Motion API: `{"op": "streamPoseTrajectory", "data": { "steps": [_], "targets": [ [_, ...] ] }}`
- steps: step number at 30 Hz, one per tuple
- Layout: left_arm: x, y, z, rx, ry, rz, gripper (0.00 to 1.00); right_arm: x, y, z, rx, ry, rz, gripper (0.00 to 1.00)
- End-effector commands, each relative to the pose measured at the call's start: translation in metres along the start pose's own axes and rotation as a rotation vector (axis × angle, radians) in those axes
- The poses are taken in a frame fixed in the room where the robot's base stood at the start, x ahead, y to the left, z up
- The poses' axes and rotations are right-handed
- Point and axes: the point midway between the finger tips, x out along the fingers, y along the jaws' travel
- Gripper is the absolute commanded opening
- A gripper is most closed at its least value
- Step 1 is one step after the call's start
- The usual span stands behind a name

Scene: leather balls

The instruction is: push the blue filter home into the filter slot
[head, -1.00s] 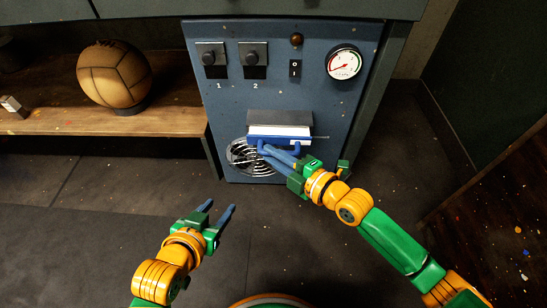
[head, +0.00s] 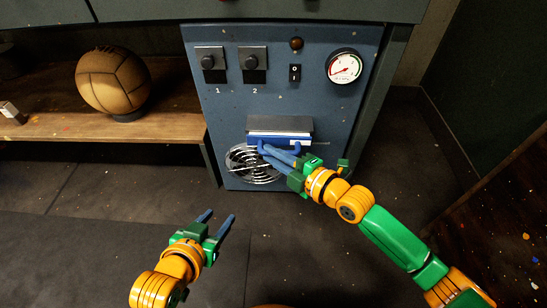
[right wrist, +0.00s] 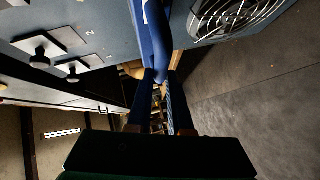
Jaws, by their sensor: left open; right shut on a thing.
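The blue filter (head: 280,141) sits in the filter slot (head: 280,125) on the front of the blue-grey machine. A thin strip of its white top shows between its blue front and the slot's dark hood. My right gripper (head: 268,154) is shut on the filter's blue handle, just in front of the panel. The right wrist view shows the fingers (right wrist: 160,85) around the blue handle (right wrist: 158,50). The inside of the slot is hidden. My left gripper (head: 220,222) is open and empty, low in front of the machine and apart from it.
A round fan grille (head: 250,165) lies just below the slot. Two knobs (head: 209,63), a switch (head: 295,73) and a gauge (head: 345,67) are above it. A leather ball (head: 113,82) rests on the wooden shelf (head: 100,127) at left. The floor in front is clear.

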Motion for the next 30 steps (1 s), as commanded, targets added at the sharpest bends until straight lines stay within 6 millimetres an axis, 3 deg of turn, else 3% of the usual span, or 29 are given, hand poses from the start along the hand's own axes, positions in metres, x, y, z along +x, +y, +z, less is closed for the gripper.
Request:
{"op": "streamPoseTrajectory", "data": {
  "steps": [1, 2, 3, 6, 14, 24, 30],
  "targets": [
    [0.001, 0.000, 0.002, 0.000, 0.000, 0.000, 0.53, 0.001, 0.000, 0.001, 0.000, 0.000, 0.002, 0.00],
    [0.001, 0.000, 0.001, 0.000, 0.000, 0.000, 0.53, 0.001, 0.001, 0.001, 0.000, 0.000, 0.002, 0.21],
    [0.001, 0.000, 0.001, 0.000, 0.000, 0.000, 0.53, 0.001, 0.001, 0.001, 0.000, 0.000, 0.002, 0.32],
    [0.001, 0.000, 0.001, 0.000, 0.000, 0.000, 0.53, 0.001, 0.001, 0.001, 0.000, 0.000, 0.002, 0.53],
    [0.000, 0.000, 0.000, 0.000, 0.000, 0.000, 0.53, 0.000, 0.001, 0.001, 0.001, -0.001, 0.000, 0.53],
    [-0.018, -0.001, -0.025, 0.000, 0.000, 0.000, 0.53, -0.062, 0.003, 0.001, -0.001, -0.002, -0.003, 0.53],
    [-0.018, -0.001, -0.025, 0.000, 0.000, 0.000, 0.53, -0.071, 0.001, 0.001, 0.001, 0.001, 0.001, 0.53]
  ]
}}
